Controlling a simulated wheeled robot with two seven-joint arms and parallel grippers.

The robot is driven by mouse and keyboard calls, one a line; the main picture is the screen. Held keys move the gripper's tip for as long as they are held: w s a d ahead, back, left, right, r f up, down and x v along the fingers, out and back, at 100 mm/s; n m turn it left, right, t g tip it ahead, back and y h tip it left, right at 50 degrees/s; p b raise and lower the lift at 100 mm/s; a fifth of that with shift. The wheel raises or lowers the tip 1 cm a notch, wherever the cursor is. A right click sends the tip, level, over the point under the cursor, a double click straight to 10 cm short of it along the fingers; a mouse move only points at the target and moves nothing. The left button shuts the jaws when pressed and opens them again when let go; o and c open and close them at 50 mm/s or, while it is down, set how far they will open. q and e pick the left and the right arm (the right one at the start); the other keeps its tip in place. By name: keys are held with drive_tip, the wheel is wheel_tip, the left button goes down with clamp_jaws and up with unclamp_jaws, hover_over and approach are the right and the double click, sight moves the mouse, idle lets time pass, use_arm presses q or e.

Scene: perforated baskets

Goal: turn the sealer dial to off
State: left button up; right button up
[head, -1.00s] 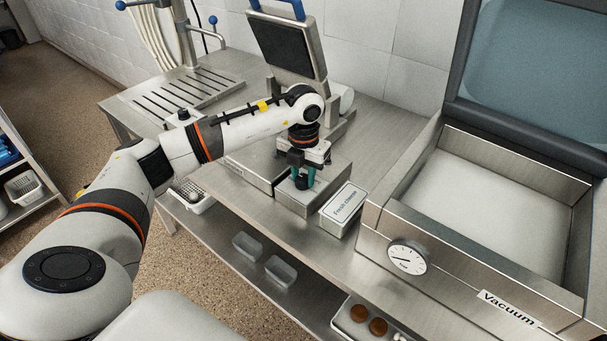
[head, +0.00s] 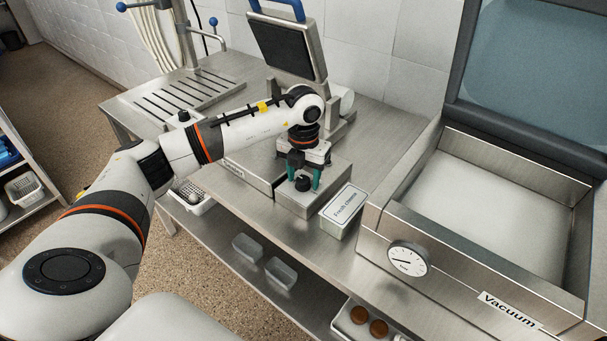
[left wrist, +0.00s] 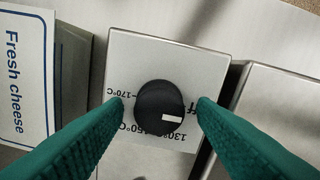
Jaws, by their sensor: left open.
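The sealer (head: 310,200) has a control box with a round black dial (head: 302,184) on top. In the left wrist view the dial (left wrist: 155,98) has a white mark toward its lower right. The print around it reads upside down: 170°C at left, 150°C and 130 below, and a partly hidden "Off" at right. The mark points between the 130 and the Off print. My left gripper (head: 304,174) points down over the dial. Its green fingers (left wrist: 161,102) are open, one on each side of the dial, with gaps visible. My right gripper is not in view.
A Fresh cheese box (head: 344,210) stands close beside the sealer's control box. A vacuum machine (head: 400,220) with a gauge and raised lid stands at right. The sealer's dark panel (head: 287,48) is raised behind my gripper. Free counter (head: 390,130) lies behind the cheese box.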

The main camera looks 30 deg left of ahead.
sight(303, 178)
use_arm(q)
wheel_tip(303, 178, up, 12)
drive_tip(key=b, duration=0.2)
drive_tip(key=shift+f, duration=0.1)
idle(0.7)
